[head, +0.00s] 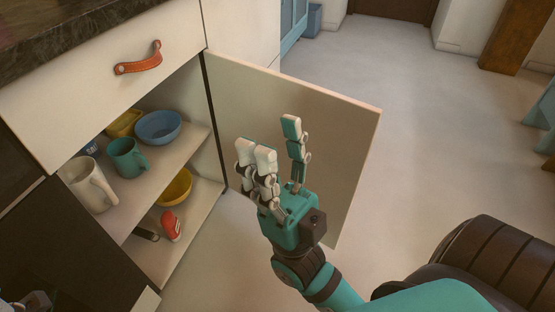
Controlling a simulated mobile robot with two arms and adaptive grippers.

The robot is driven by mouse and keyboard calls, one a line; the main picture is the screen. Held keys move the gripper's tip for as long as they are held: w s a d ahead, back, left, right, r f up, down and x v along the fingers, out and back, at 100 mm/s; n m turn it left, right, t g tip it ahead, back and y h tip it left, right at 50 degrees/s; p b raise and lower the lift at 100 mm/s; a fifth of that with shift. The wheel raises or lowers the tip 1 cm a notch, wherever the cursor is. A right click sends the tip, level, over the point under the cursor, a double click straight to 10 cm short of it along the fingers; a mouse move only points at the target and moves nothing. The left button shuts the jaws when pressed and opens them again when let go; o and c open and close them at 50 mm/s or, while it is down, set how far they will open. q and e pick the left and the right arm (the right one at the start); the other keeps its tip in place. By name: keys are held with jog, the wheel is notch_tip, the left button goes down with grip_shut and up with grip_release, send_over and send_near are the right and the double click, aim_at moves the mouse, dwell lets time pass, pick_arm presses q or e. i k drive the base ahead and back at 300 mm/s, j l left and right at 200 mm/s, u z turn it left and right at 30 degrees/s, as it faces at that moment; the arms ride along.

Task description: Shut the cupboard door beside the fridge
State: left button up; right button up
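The cupboard door (345,135) stands wide open, swung out from the far side of the cupboard (205,195), with its pale inner face toward me. My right gripper (272,140) is in front of that inner face, fingers pointing up and spread apart, with nothing between them. I cannot tell whether it touches the door. The door's outer face and any pull on it are hidden. A small grey part at the bottom left corner may be my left gripper (36,301); its fingers cannot be made out. I cannot identify the fridge.
The cupboard shelves hold a blue bowl (158,127), a teal mug (127,157), a white mug (90,184), a yellow bowl (176,187) and a red item (171,226). A drawer (105,80) with an orange leather pull (138,59) is above, shut. Floor (430,130) beyond the door is clear.

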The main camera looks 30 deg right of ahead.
aim_at(249, 99)
jog(key=k+l+u, duration=0.1)
jog(key=l, duration=0.3)
jog(key=k+l+u, duration=0.15)
jog(key=l, duration=0.25)
jog(key=k+l+u, duration=0.1)
jog(key=l, duration=0.3)
jog(key=k+l+u, duration=0.1)
jog(key=k+l, duration=0.2)
jog(key=l+u, duration=0.2)
jog(key=l, duration=0.35)
jog(key=l+u, duration=0.2)
jog(key=l, duration=0.35)
jog(key=k+l+u, duration=0.2)
jog(key=l, duration=0.3)
jog(key=i+l, duration=0.1)
jog(key=l, duration=0.2)
jog(key=i+l+u, duration=0.1)
jog(key=l, duration=0.2)
jog(key=i+l+u, duration=0.1)
jog(key=l, duration=0.2)
jog(key=i+j, duration=0.15)
